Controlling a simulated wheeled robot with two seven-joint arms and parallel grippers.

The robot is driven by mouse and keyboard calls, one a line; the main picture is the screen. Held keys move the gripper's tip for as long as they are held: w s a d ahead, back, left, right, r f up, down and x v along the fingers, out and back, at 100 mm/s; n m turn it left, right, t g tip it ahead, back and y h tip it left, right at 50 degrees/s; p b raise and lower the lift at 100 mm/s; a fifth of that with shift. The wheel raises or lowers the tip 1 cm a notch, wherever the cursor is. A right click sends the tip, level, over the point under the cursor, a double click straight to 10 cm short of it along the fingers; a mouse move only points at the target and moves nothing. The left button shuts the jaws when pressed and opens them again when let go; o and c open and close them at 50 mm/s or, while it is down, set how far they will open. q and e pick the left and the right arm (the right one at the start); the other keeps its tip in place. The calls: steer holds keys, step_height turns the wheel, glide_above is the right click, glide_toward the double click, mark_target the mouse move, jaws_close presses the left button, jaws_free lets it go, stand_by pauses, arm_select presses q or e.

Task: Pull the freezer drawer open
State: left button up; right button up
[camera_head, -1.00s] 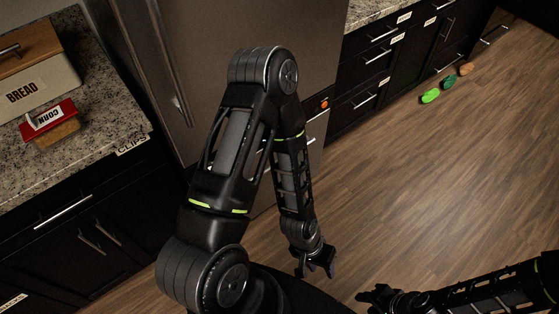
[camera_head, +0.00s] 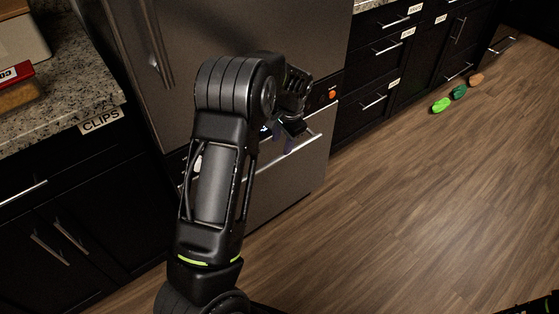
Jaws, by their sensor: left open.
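The freezer drawer (camera_head: 286,190) is the grey lower front of the fridge, and it looks shut. Its bar handle (camera_head: 308,141) runs across the top of the drawer front. My left arm covers the left part of the drawer and handle. My left gripper (camera_head: 284,143) is open and close to the handle, partly hidden by my own arm. I cannot tell whether its fingers are around the handle or only in front of it. My right gripper is out of view; only a bit of that arm shows at the bottom right corner.
The tall fridge door (camera_head: 205,35) is above the drawer. Black cabinets stand on both sides, with a granite counter (camera_head: 75,75) at left. Green and brown items (camera_head: 441,105) lie on the floor at right. The wooden floor (camera_head: 400,210) before the drawer is clear.

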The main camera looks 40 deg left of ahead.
mark_target(279, 158)
arm_select(q)
steer(key=shift+f, duration=0.1)
steer(key=f, duration=0.2)
steer(key=a+f, duration=0.1)
steer(key=f, duration=0.2)
steer(key=f+b, duration=0.1)
steer(key=f, duration=0.1)
steer(key=shift+w+a+f, duration=0.2)
steer(key=shift+f, duration=0.1)
steer(key=shift+c, duration=0.2)
jaws_close()
stand_by(1.0)
